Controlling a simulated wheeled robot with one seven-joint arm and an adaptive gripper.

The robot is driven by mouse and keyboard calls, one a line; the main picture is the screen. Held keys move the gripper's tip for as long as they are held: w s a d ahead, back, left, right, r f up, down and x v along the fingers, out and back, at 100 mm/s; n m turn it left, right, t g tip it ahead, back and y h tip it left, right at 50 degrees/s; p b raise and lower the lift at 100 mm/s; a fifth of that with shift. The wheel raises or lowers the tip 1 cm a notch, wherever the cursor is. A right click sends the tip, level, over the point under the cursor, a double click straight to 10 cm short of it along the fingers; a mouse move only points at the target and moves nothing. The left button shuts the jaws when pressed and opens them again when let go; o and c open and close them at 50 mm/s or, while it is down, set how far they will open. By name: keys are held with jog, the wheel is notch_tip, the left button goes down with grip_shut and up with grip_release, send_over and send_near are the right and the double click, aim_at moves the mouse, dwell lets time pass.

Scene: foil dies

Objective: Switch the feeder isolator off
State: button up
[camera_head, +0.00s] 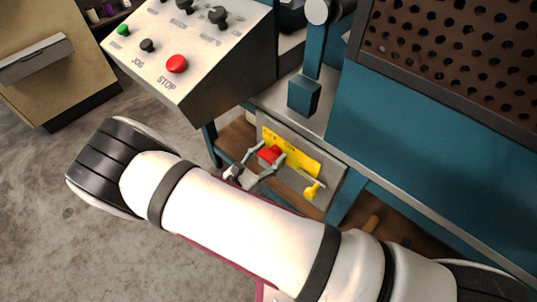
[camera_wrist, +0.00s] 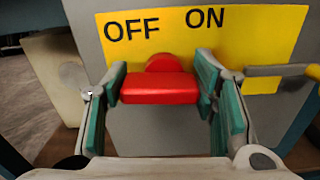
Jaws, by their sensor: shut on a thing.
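The feeder isolator's red handle (camera_head: 270,154) sits on a yellow plate (camera_head: 304,160) on a grey box under the bench. In the wrist view the plate reads OFF on the left and ON on the right, and the red handle (camera_wrist: 160,88) has a rounded hub between and below the words. My gripper (camera_head: 265,163) is shut on the red handle, with one green-padded finger at each side of it. The wrist view shows my gripper (camera_wrist: 162,92) with the handle's broad front face between its fingers. The handle's underside and back are hidden.
A yellow-tipped lever (camera_head: 312,190) on a grey rod stands close right of the plate; it also shows in the wrist view (camera_wrist: 279,72). A sloped control console (camera_head: 188,50) with a red STOP button (camera_head: 177,64) is above left. A teal bench (camera_head: 420,135) stands right.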

jog(key=shift+n, duration=0.5)
jog(key=o, duration=1.2)
jog(key=shift+c, duration=0.2)
jog(key=shift+a, duration=0.1)
jog(key=v, duration=1.2)
